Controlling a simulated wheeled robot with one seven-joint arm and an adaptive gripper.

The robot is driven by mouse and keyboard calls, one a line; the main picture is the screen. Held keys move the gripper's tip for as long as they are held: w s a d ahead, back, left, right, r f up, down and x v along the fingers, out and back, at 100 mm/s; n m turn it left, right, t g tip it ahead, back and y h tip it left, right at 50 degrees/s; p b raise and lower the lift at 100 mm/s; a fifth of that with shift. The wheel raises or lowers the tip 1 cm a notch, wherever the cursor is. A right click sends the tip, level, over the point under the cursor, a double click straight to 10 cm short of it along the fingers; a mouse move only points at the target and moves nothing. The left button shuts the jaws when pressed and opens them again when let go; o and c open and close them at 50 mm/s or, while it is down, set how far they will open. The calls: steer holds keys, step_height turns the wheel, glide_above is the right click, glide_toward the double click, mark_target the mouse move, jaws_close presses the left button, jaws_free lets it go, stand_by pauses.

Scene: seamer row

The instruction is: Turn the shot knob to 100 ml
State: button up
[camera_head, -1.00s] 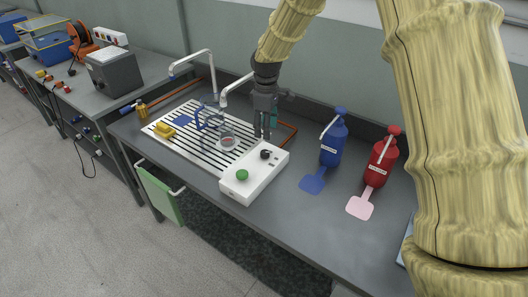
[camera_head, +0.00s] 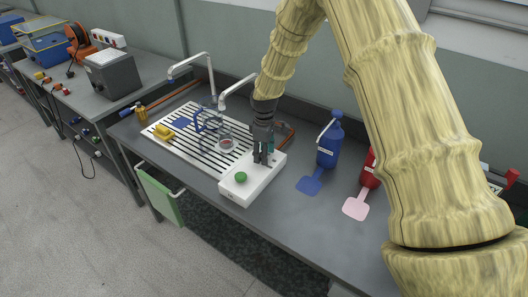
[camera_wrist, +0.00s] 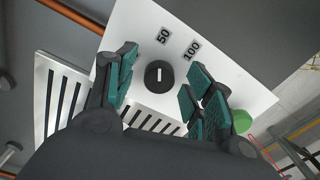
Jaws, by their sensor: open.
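The shot knob (camera_wrist: 159,74) is round and black with a white pointer line, on the white dispenser box (camera_head: 237,190). In the wrist view its line runs up and down the picture, between the labels "50" (camera_wrist: 163,36) and "100" (camera_wrist: 191,50) in direction terms hard to judge. My gripper (camera_wrist: 162,90) is open, with its teal-padded fingers on either side of the knob and no visible contact. In the head view my gripper (camera_head: 262,160) points down over the box and hides the knob. A green button (camera_head: 240,177) is on the box; it also shows in the wrist view (camera_wrist: 241,121).
A slatted drain tray (camera_head: 160,139) with a glass cup (camera_head: 226,144) lies left of the box, below two taps (camera_head: 221,100). A blue bottle (camera_head: 328,145) and a partly hidden red bottle (camera_head: 369,172) stand to the right.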

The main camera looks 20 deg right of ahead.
steer(key=c, duration=1)
steer(key=shift+m, duration=0.3)
steer(key=m, duration=0.5)
steer(key=shift+a+m, duration=0.1)
steer(key=shift+m, duration=0.2)
steer(key=m, duration=0.5)
steer(key=shift+m, duration=0.3)
steer(key=shift+w, duration=0.1)
steer(key=o, duration=1)
